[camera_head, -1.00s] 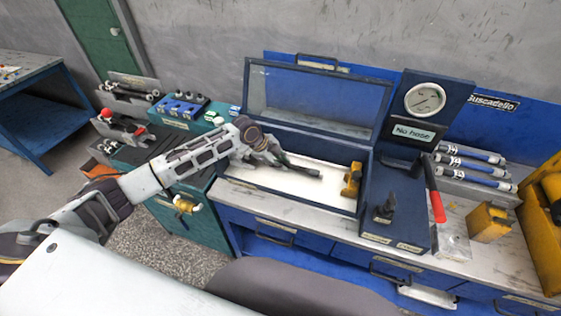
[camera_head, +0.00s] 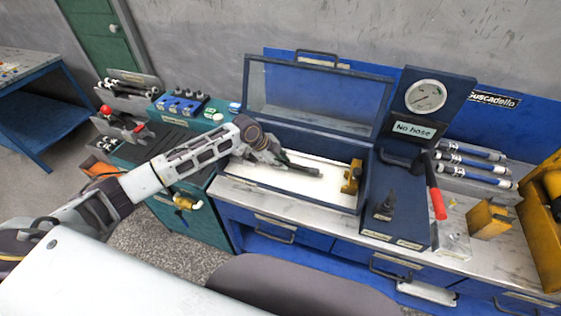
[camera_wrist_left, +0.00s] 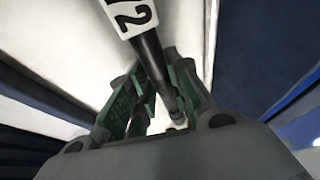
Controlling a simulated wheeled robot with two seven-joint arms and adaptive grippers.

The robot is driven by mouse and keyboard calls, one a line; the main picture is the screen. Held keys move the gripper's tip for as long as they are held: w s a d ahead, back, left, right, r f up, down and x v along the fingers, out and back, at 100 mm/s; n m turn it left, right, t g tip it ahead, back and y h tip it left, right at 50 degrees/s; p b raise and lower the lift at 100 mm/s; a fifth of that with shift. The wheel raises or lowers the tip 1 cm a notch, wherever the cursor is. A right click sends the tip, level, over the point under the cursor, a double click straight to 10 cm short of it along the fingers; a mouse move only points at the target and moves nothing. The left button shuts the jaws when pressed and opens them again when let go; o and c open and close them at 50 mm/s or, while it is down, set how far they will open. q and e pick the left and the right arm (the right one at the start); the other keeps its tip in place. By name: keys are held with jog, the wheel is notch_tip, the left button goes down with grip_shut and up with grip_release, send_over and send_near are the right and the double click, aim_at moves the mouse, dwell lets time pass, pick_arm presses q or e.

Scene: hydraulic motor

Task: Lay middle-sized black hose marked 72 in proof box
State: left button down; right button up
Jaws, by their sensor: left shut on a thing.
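The black hose (camera_head: 302,168) is in my left gripper (camera_head: 280,160), inside the open proof box (camera_head: 262,190) in the head view. In the left wrist view the hose (camera_wrist_left: 152,58) runs between the green-padded fingers of the left gripper (camera_wrist_left: 155,95), which are shut on it. A white label on it shows a "2"; the rest of the marking is cut off. The hose lies low over the box's white floor; I cannot tell whether it touches. A yellow fitting (camera_head: 351,177) stands at the box's right end. My right gripper is not in view.
The box's glazed lid (camera_head: 315,95) stands open behind. A pressure gauge (camera_head: 425,96), a "No hose" sign (camera_head: 414,130) and a red-handled lever (camera_head: 437,190) are to the right. Several blue-and-white hoses (camera_head: 475,170) lie farther right. A teal cabinet with hose racks (camera_head: 205,205) stands left.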

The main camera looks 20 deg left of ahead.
pick_arm(q)
jog(key=shift+f, duration=0.3)
jog(key=c, duration=1.3)
grip_release()
jog(key=shift+o, duration=0.3)
jog(key=shift+f, duration=0.1)
jog(key=shift+s, duration=0.1)
jog(key=v, duration=1.2)
